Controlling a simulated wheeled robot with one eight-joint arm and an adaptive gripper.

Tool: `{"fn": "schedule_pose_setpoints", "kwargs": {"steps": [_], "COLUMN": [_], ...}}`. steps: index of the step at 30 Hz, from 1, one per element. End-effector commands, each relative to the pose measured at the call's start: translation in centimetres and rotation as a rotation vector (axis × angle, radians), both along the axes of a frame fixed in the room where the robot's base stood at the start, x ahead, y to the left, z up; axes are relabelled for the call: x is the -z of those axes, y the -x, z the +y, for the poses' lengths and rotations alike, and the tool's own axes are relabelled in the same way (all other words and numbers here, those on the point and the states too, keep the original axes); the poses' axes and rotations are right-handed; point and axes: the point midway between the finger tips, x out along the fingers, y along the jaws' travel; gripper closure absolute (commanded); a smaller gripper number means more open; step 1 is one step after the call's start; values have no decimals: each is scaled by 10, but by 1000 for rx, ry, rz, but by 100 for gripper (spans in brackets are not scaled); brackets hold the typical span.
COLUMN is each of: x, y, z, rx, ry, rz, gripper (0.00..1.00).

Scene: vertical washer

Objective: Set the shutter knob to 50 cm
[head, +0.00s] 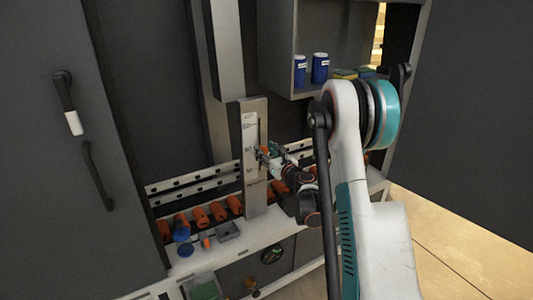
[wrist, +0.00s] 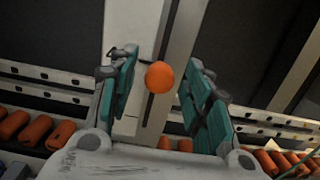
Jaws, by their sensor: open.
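The shutter knob (wrist: 159,77) is a round orange ball between my two teal fingers in the wrist view. In the head view its orange (head: 264,150) shows small and partly covered by my gripper, near the middle mark of the scale. The white scale (head: 249,135) is on a grey upright post; 50 is readable near its top, and the lower numbers are less clear. My gripper (wrist: 162,95) is open, with a finger on each side of the knob and visible gaps between. My gripper in the head view (head: 267,155) is at the post's front.
Blue containers (head: 320,68) stand on a shelf at upper right. Dark doors stand at left (head: 45,180) and right. A blue item (head: 183,236) sits on the ledge.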

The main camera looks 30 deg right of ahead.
Motion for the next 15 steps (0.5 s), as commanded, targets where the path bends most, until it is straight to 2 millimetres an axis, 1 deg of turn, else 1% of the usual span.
{"fn": "schedule_pose_setpoints", "kwargs": {"steps": [2,5,6,8,9,12,14,15], "x": [0,0,0,0,0,-1,-5,-11], "y": [0,0,0,0,0,0,0,0], "z": [0,0,0,0,0,0,0,0], "rx": [0,0,0,0,0,0,0,0], "ry": [0,0,0,0,0,0,0,0], "rz": [0,0,0,0,0,0,0,0], "gripper": [55,76,85,98,100,100,100,100]}}
